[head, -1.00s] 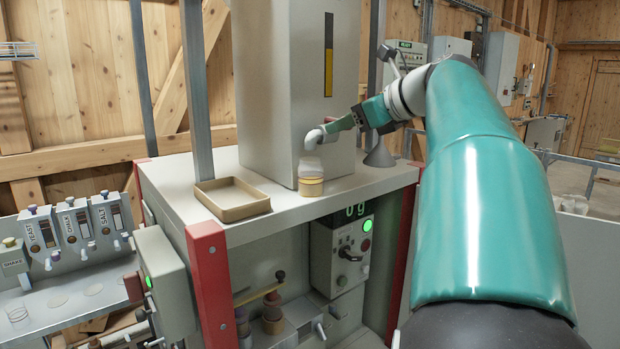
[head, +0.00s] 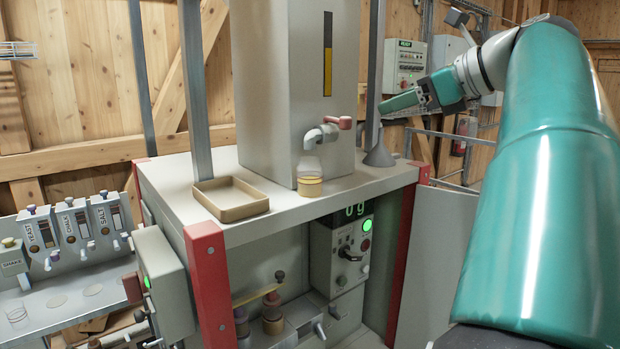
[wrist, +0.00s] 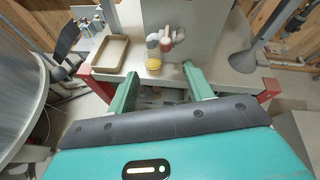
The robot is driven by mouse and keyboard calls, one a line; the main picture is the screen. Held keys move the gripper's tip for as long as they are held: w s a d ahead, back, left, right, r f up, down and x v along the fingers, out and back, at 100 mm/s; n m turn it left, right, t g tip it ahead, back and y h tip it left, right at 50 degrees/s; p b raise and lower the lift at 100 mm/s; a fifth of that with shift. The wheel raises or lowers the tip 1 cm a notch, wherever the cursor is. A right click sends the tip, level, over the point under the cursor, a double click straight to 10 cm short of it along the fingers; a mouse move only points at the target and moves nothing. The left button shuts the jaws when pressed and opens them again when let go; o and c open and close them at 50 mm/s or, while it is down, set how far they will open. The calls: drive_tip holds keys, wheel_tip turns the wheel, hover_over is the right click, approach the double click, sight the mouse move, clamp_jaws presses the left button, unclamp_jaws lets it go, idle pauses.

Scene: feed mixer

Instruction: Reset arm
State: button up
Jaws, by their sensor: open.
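My gripper (head: 399,102) is at the upper right in the head view, held in the air to the right of the tall grey tank (head: 296,80). In the wrist view its two green fingers (wrist: 158,82) stand well apart with nothing between them. The tap (head: 322,133) with its red handle (head: 340,122) sticks out of the tank, apart from my gripper. A jar (head: 310,180) with yellow contents stands on the cabinet top below the tap. The jar also shows in the wrist view (wrist: 153,64) beyond the fingers.
A shallow tan tray (head: 231,199) lies on the cabinet top. A grey funnel (head: 379,152) stands at its right end. A control box (head: 342,255) below shows 0 g and a green light. Labelled dispensers (head: 72,228) stand at the left. Red posts (head: 211,285) edge the cabinet.

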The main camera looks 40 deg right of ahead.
drive_tip(key=shift+v, duration=0.85)
drive_tip(key=w+a+f+n+g+y, duration=0.1)
drive_tip(key=w+a+f+n+g, duration=0.2)
drive_tip(key=a+f+n, duration=0.55)
drive_tip(key=w+a+f+n+g, duration=0.2)
drive_tip(key=a+f+n, duration=0.3)
drive_tip(key=a+f, duration=0.55)
drive_tip(key=s+a+f+n+g+h, duration=0.1)
drive_tip(key=s+a+f+n, duration=0.2)
drive_tip(key=a+f+n, duration=0.4)
drive_tip(key=s+a+f+n+g+h, duration=0.1)
drive_tip(key=s+a+f+n+h, duration=0.1)
drive_tip(key=s+a+f+n, duration=0.2)
drive_tip(key=a+f+n, duration=0.3)
drive_tip(key=f+n, duration=0.4)
drive_tip(key=f, duration=0.3)
drive_tip(key=shift+s+f+g, duration=0.25)
drive_tip(key=shift+f+g, duration=0.1)
drive_tip(key=shift+g, duration=0.05)
